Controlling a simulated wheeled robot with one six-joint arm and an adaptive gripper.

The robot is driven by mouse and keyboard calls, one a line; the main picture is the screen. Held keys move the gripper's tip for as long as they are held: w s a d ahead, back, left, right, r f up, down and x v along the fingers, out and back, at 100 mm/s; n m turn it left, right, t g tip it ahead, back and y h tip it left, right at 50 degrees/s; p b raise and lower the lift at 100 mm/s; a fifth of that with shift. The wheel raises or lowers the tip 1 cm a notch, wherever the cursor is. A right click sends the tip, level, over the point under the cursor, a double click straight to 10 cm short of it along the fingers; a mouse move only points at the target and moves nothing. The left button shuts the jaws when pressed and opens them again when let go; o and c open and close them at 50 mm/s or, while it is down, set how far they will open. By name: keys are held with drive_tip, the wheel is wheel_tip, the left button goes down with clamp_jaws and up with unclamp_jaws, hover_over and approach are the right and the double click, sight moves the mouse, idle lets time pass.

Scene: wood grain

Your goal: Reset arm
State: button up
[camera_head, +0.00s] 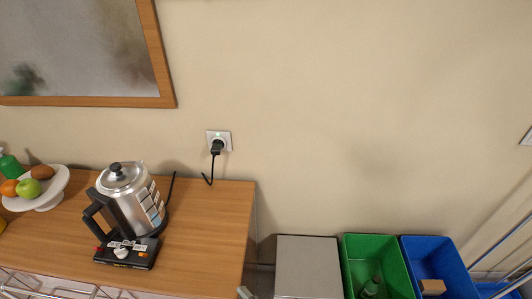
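I do not make out my gripper in the head view. A small grey piece (246,292) pokes up at the bottom edge, just off the right end of the wooden counter (215,225). Too little of it shows to tell what it is. On the counter stands a silver kettle (128,193) with a black handle and lid knob. It is upright at the back of a black base (127,254) with a white knob.
A white stand (47,196) holding fruit is at the left, beside a green bottle (9,164). A plug sits in the wall socket (225,135). Right of the counter are a grey box (307,262), a green bin (357,254) and a blue bin (430,253).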

drive_tip(key=s+d+f+n+t+h, duration=0.1)
drive_tip(key=s+d+f+n+h, duration=0.1)
drive_tip(key=s+d+n+h, duration=0.5)
drive_tip(key=s+d+f+n+t, duration=0.1)
drive_tip(key=s+d, duration=0.3)
drive_tip(key=d, duration=0.7)
drive_tip(key=s+d+r+n+h, duration=0.2)
drive_tip(key=s+d+r+n, duration=0.1)
drive_tip(key=s+n, duration=0.2)
drive_tip(key=s+d+r+n+h, duration=0.2)
drive_tip(key=s+d+r+n, duration=0.1)
drive_tip(key=s+n, duration=0.3)
drive_tip(key=shift+s+d+t, duration=0.2)
drive_tip(key=shift+s+t, duration=0.1)
drive_tip(key=shift+s, duration=0.65)
